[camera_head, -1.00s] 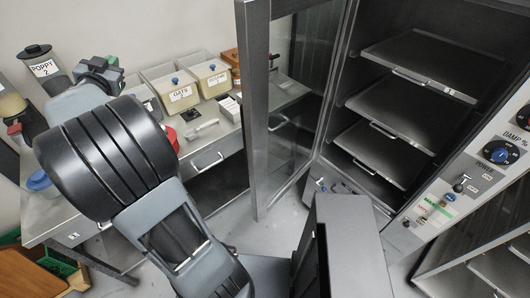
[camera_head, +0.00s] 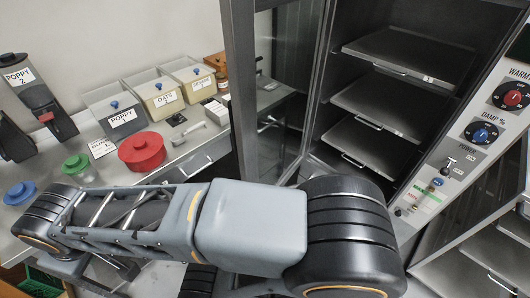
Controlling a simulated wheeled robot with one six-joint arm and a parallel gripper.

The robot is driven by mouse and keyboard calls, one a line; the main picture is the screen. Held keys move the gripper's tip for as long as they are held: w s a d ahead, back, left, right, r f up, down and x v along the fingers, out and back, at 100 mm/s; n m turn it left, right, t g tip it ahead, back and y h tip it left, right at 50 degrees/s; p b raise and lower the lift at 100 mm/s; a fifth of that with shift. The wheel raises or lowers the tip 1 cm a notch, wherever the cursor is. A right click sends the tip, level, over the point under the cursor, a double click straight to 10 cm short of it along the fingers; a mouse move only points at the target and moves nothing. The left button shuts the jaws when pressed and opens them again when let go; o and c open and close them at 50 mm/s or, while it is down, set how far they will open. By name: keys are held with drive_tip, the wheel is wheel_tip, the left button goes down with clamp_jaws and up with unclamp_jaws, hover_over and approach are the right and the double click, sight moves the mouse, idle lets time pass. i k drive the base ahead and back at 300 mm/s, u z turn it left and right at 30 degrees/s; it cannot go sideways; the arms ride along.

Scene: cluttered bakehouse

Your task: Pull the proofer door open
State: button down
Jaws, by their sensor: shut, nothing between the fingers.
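The proofer door (camera_head: 243,90) is a tall glass door in a grey metal frame, left of centre. It stands swung wide open, out to the left of the proofer cabinet (camera_head: 318,100). The cabinet's dark inside shows several metal trays, among them a middle tray (camera_head: 385,103). My arm's links stretch across the foreground and hide the bottom of the door and the lower front of the cabinet. My gripper is not in view, and nothing visible of my arm is seen touching the door.
A counter on the left holds poppy (camera_head: 117,110), oats (camera_head: 158,92) and sesame bins, a red round container (camera_head: 142,151), a green lid (camera_head: 76,164) and a blue lid (camera_head: 19,193). A control panel (camera_head: 465,150) with red and blue dials stands right of the trays.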

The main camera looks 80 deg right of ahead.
sight(237, 17)
drive_tip(key=z, duration=1.45)
drive_tip(key=k, duration=0.45)
drive_tip(key=z, duration=0.15)
